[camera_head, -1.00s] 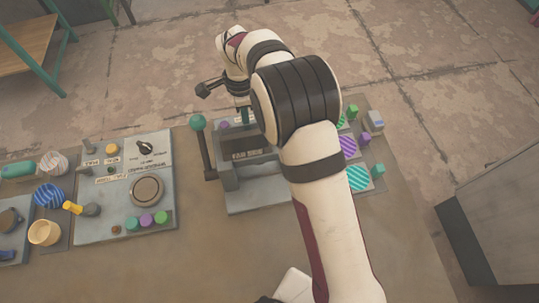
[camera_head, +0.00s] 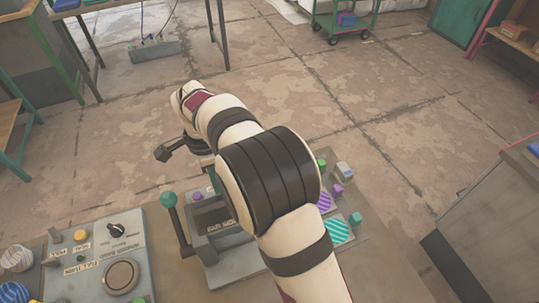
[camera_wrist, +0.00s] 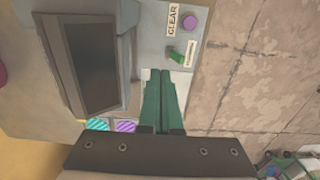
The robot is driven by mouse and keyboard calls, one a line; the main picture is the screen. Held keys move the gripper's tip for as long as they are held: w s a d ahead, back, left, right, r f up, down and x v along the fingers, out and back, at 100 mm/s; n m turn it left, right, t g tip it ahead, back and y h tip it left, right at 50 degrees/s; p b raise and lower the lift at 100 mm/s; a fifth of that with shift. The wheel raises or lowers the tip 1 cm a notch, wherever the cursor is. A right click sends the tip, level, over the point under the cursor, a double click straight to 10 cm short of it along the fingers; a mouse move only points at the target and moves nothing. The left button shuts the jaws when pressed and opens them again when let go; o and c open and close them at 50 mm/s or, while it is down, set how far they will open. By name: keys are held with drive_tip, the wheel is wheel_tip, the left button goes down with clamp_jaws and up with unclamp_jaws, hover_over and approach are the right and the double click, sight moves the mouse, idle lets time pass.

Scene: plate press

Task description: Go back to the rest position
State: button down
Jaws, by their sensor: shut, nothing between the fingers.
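My gripper (camera_wrist: 163,75) shows in the wrist view with its two green fingers together and nothing between them. In the head view my arm reaches over the press and hides most of the gripper. The plate press (camera_head: 236,252) is a grey machine with a dark recess (camera_wrist: 90,62). Its lever with a green ball (camera_head: 168,198) stands upright at its left side.
A control panel (camera_head: 85,275) with a dial and buttons lies left of the press. A purple button (camera_wrist: 190,22) sits by a CLEAR label. Striped plates (camera_head: 338,232) and small coloured blocks lie on the right. A grey cabinet (camera_head: 490,220) stands at the right.

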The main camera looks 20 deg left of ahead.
drive_tip(key=w+d+r+n+t+y, duration=0.1)
drive_tip(key=w+d+r, duration=0.1)
drive_tip(key=d+r, duration=0.55)
drive_tip(key=w+d+r+n+t+y, duration=0.1)
drive_tip(key=w+d+r, duration=0.1)
drive_tip(key=d+r, duration=0.55)
drive_tip(key=s+d+r+n+t, duration=0.1)
drive_tip(key=s+d+r+t, duration=0.15)
drive_tip(key=d, duration=0.55)
drive_tip(key=s+d+r+n+t, duration=0.1)
drive_tip(key=s+d, duration=0.3)
drive_tip(key=d, duration=0.4)
drive_tip(key=s+d+f+g, duration=0.2)
drive_tip(key=s+f, duration=0.2)
drive_tip(key=s, duration=0.3)
drive_tip(key=s+d+f+g, duration=0.2)
drive_tip(key=s+f+g, duration=0.1)
drive_tip(key=s+f, duration=0.2)
drive_tip(key=shift+s+m+g, duration=0.3)
drive_tip(key=shift+s+g, duration=0.05)
drive_tip(key=shift+s, duration=0.8)
drive_tip(key=shift+f, duration=0.1)
